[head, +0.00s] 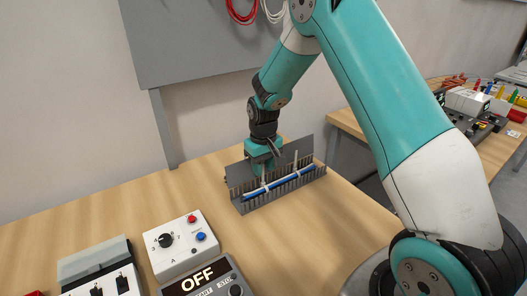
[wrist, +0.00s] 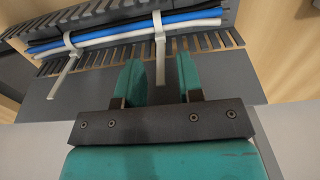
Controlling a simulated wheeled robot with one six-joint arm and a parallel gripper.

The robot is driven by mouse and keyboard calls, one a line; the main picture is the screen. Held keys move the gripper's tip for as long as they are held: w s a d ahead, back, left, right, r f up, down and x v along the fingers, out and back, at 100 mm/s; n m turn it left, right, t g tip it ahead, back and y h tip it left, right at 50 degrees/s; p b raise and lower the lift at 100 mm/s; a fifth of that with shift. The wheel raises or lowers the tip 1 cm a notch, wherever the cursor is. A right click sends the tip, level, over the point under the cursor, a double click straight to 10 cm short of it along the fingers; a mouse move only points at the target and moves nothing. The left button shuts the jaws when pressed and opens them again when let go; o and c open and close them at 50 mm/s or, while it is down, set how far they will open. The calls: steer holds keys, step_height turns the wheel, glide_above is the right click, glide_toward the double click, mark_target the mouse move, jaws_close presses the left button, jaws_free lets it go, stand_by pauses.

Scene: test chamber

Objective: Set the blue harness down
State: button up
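The blue harness (head: 285,182) is a straight bundle of blue, white and black cables held by pale ties. It lies along a grey slotted wire duct (head: 307,180), and in the wrist view the bundle (wrist: 190,17) runs across the top between the duct's rows of teeth. My gripper (head: 264,168) is down at the duct, near its left half. In the wrist view the two teal fingers of my gripper (wrist: 160,68) stand apart, with no cable between them. One tie's tail reaches toward the gap. The bundle appears beyond the fingertips; whether they touch it is unclear.
A grey panel (head: 302,147) stands behind the duct. A white control box (head: 180,244) with a knob and buttons, and an OFF display unit (head: 203,281), stand at the front left. Bare wooden table (head: 310,235) lies in front of the duct. Another bench stands right.

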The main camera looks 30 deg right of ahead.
step_height(320, 180, up, 10)
steer(key=r+b, duration=0.1)
steer(key=b, duration=0.1)
steer(key=s+a+r+n+y, duration=0.25)
steer(key=s+a+r, duration=0.35)
steer(key=s+a, duration=0.6)
steer(key=s+a+n+y, duration=0.1)
steer(key=s+a+n, duration=0.1)
steer(key=s, duration=0.6)
steer(key=s+a+n, duration=0.2)
steer(key=s+a, duration=0.2)
steer(key=s, duration=0.5)
steer(key=shift+s+r+y, duration=0.15)
steer(key=shift+r+y, duration=0.2)
steer(key=shift+r, duration=0.1)
